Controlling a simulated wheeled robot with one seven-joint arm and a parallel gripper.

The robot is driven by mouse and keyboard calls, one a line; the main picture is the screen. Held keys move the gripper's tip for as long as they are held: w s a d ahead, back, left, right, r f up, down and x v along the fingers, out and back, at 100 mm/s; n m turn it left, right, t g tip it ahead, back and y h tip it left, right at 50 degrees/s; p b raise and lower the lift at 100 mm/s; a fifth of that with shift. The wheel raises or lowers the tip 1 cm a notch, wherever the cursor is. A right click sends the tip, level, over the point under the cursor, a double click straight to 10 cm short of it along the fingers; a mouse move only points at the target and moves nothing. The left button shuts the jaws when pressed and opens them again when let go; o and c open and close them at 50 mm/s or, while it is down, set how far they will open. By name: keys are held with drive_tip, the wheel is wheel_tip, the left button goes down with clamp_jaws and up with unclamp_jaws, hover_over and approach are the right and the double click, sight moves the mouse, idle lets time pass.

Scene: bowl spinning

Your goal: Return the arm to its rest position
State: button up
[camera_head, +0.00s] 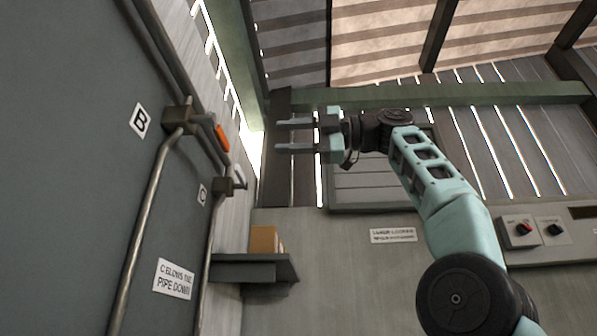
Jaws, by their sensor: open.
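My arm rises from the bottom right of the head view and bends to the left near the top of its reach. My gripper (293,135) is at its end, left of the picture's middle, with its two grey fingers pointing left. The fingers are parallel and apart, with nothing between them. The gripper is raised in front of the back wall and appears clear of everything, though its distance from the wall is hard to tell.
A dark panel on the left carries pipes (150,205), an orange handle (222,137) and signs "B" (140,121) and "C" (202,194). A shelf (245,270) holds a cardboard box (264,239). A control box (535,229) with red and dark knobs is at right.

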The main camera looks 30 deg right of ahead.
drive_tip(key=shift+v, duration=0.8)
